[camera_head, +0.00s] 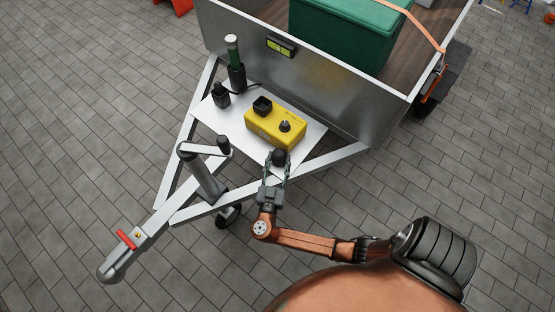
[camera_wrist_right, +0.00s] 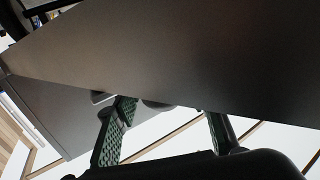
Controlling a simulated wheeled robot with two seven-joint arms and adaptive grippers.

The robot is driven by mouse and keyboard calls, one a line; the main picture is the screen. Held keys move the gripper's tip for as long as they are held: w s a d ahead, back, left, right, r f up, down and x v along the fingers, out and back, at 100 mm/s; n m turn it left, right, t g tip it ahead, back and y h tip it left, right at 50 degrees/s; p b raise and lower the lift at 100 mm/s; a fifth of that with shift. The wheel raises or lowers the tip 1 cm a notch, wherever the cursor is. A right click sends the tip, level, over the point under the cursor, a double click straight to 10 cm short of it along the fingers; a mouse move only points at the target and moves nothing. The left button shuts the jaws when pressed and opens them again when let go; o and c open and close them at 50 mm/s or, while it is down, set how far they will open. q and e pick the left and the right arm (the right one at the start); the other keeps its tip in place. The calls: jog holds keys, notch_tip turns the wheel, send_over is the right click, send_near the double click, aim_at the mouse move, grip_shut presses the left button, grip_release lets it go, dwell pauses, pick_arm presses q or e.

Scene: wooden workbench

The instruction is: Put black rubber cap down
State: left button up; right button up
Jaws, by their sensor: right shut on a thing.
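The black rubber cap (camera_head: 279,156) shows as a small dark round piece at the fingertips of my right gripper (camera_head: 276,170). The right gripper is shut on it, just in front of the yellow box (camera_head: 268,132), over the near edge of the white plate (camera_head: 305,142). I cannot tell whether the cap touches the plate. In the right wrist view, the two green, textured fingers of the right gripper (camera_wrist_right: 165,133) stand apart, and the cap between them is not clearly seen. My left gripper is not in view.
The yellow box carries a square black piece (camera_head: 262,105) and a dark knob (camera_head: 285,126). A green-and-black cylinder (camera_head: 235,68) and a small black part (camera_head: 221,97) stand behind left. The jack post (camera_head: 205,175) stands left; the trailer's metal wall (camera_head: 310,90) rises behind.

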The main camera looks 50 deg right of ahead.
jog(key=shift+f, duration=0.3)
jog(key=o, duration=1.2)
jog(key=v, duration=1.2)
